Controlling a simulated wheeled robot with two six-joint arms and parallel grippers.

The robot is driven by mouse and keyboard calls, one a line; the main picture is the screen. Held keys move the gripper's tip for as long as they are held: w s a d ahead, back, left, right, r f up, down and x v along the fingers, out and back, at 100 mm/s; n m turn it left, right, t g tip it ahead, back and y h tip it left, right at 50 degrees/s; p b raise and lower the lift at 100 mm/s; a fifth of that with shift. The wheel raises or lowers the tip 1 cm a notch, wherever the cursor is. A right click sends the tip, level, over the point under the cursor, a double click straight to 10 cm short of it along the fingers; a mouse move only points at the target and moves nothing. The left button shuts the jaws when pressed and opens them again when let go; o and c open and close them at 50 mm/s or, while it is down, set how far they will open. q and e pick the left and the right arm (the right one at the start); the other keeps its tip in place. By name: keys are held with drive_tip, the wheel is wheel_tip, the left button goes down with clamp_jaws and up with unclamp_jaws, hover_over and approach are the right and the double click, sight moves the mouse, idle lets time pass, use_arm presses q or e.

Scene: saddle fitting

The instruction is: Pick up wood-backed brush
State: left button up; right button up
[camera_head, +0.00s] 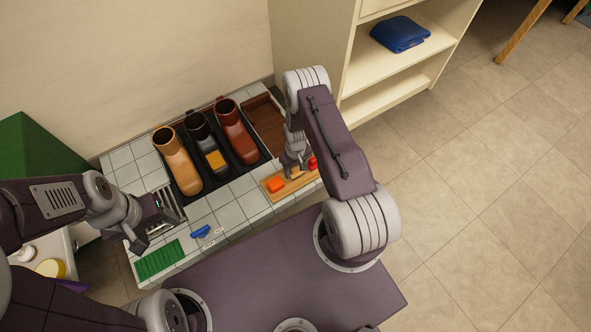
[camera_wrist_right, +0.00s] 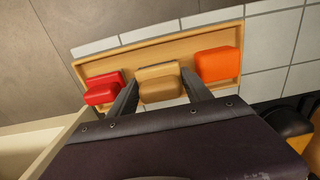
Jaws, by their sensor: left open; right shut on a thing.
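The wood-backed brush (camera_wrist_right: 158,82) shows in the right wrist view as a tan block in the middle of a shallow wooden tray (camera_wrist_right: 150,54). My right gripper (camera_wrist_right: 160,93) has one finger on each side of it and is shut on it, at the tray. I cannot tell whether the brush is lifted off the tray floor. In the head view my right gripper (camera_head: 297,168) reaches down at the tray and mostly hides the brush. My left gripper (camera_head: 155,207) is open over the tiled counter's left side, beside a metal rack.
A red block (camera_wrist_right: 103,88) and an orange block (camera_wrist_right: 218,64) flank the brush on the tray. Several boots, one tan (camera_head: 178,162), stand in a dark tray behind. A blue item (camera_head: 201,231) and a green ribbed mat (camera_head: 159,260) lie left. A shelf unit (camera_head: 385,88) rises behind right.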

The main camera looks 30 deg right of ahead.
sight(296, 167)
wheel_tip(296, 167, up, 3)
drive_tip(key=shift+r+p, duration=0.1)
drive_tip(key=shift+p, duration=0.65)
use_arm(q)
wheel_tip(296, 167, up, 10)
drive_tip(key=p, duration=0.6)
drive_tip(key=shift+f+p, duration=0.25)
drive_tip(key=shift+p, duration=0.1)
use_arm(e)
drive_tip(key=s+d+r, duration=0.1)
drive_tip(key=s+r, duration=0.4)
drive_tip(key=s, duration=0.6)
drive_tip(key=shift+s+d+r, duration=0.25)
drive_tip(key=shift+d, duration=0.15)
